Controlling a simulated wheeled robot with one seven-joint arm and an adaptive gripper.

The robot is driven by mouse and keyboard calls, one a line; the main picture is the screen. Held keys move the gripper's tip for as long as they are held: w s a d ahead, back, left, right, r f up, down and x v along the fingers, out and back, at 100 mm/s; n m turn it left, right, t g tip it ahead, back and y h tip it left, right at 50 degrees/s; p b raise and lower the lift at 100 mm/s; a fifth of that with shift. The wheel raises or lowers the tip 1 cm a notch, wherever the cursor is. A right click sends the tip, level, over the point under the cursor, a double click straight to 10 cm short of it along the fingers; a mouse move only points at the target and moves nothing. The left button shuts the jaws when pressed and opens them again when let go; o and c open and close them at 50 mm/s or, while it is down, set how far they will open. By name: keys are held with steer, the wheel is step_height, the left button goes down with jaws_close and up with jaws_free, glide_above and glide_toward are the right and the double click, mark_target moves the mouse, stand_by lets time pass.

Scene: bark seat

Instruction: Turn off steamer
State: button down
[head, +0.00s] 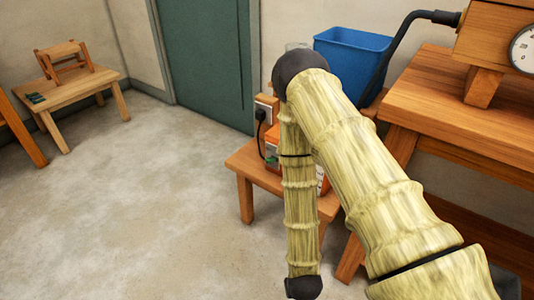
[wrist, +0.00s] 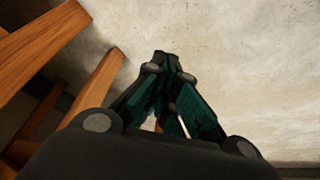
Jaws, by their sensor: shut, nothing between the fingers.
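A small orange and white appliance (head: 272,157) sits on the low wooden table (head: 245,166) in the head view. It may be the steamer. My arm covers most of it, and no switch on it can be made out. A black plug (head: 261,115) with a cord is in a wall socket beside it. My gripper (wrist: 166,58) shows in the wrist view, its dark green and black fingers closed together at the tips with nothing held. It points toward a pale surface. The head view shows my arm crossing the low table, but not the fingers.
A blue bin (head: 352,62) stands behind my arm. A larger wooden bench (head: 465,105) at the right carries a wooden device with a dial (head: 524,49). Wooden beams (wrist: 95,85) are left of the gripper in the wrist view. The floor (head: 150,210) at left is clear.

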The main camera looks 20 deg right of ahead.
mark_target(267, 161)
steer(key=w+a+r+m+t+h, duration=0.25)
steer(key=w+r, duration=0.55)
steer(key=w, duration=0.4)
steer(key=w+a+r+m+t+h, duration=0.1)
steer(key=w+r+t+h, duration=0.25)
steer(key=w+r, duration=0.6)
steer(key=w+a+r+m+h, duration=0.1)
steer(key=w+r+m+h, duration=0.1)
steer(key=r, duration=0.6)
steer(key=w+a+r+m+h, duration=0.1)
steer(key=w+r+m+h, duration=0.2)
steer(key=w+r, duration=0.2)
step_height(267, 161, up, 4)
steer(key=shift+a+f+h+p, duration=0.2)
steer(key=shift+a+h+p, duration=0.1)
steer(key=shift+h, duration=0.1)
steer(key=shift+w+d, duration=0.1)
steer(key=shift+d, duration=0.05)
